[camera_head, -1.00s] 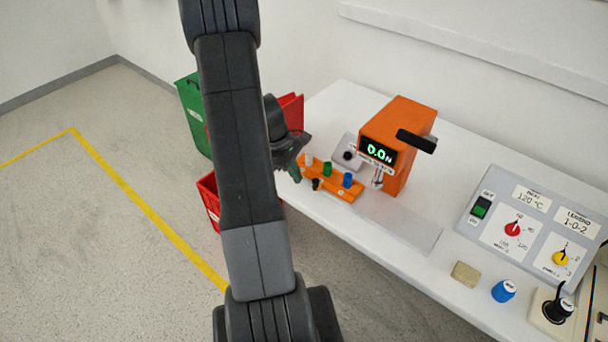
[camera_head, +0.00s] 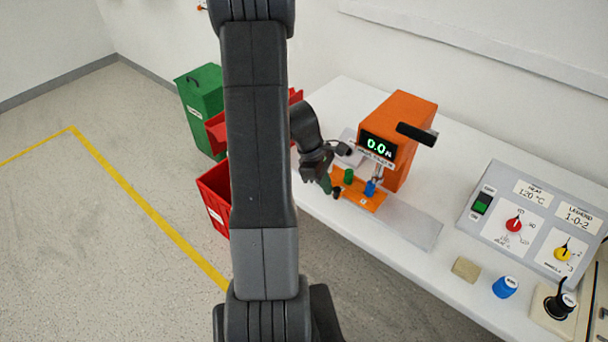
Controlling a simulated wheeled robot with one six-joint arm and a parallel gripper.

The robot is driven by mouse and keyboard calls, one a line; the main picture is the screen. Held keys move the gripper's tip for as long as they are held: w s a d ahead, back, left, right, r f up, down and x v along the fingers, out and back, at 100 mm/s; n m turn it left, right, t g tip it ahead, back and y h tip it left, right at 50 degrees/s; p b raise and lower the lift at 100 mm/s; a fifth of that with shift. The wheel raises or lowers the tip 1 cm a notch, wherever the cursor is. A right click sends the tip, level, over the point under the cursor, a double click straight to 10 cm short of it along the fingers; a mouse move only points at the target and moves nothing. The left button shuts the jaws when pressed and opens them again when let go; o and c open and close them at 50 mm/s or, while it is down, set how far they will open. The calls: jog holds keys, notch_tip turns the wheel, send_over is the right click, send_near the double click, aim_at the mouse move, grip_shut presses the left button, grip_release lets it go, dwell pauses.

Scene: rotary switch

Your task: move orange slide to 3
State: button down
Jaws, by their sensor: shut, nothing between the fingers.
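The orange slide (camera_head: 372,202) is a flat plate on a pale rail (camera_head: 412,226), in front of an orange press-like device (camera_head: 411,120) whose display reads 0.0. A green peg (camera_head: 348,176) and a blue peg (camera_head: 370,187) stand on the slide. The blue peg is under or close to the device's metal tip (camera_head: 378,166); contact cannot be told. A small black knob (camera_head: 336,192) is at the slide's front left. My gripper (camera_head: 326,187) is shut and empty at the slide's left end, close to or touching it. It hides that end. The slide's number marks are too small to read.
A grey panel (camera_head: 480,232) with red and yellow knobs stands at the right. A tan block (camera_head: 466,269), a blue cap (camera_head: 505,287) and a black lever (camera_head: 561,301) are near the front edge. Red (camera_head: 214,196) and green (camera_head: 203,90) bins stand left.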

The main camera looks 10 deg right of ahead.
jog(key=s+d, duration=0.4)
jog(key=s, duration=0.1)
jog(key=shift+b, duration=0.4)
jog(key=shift+a, duration=0.1)
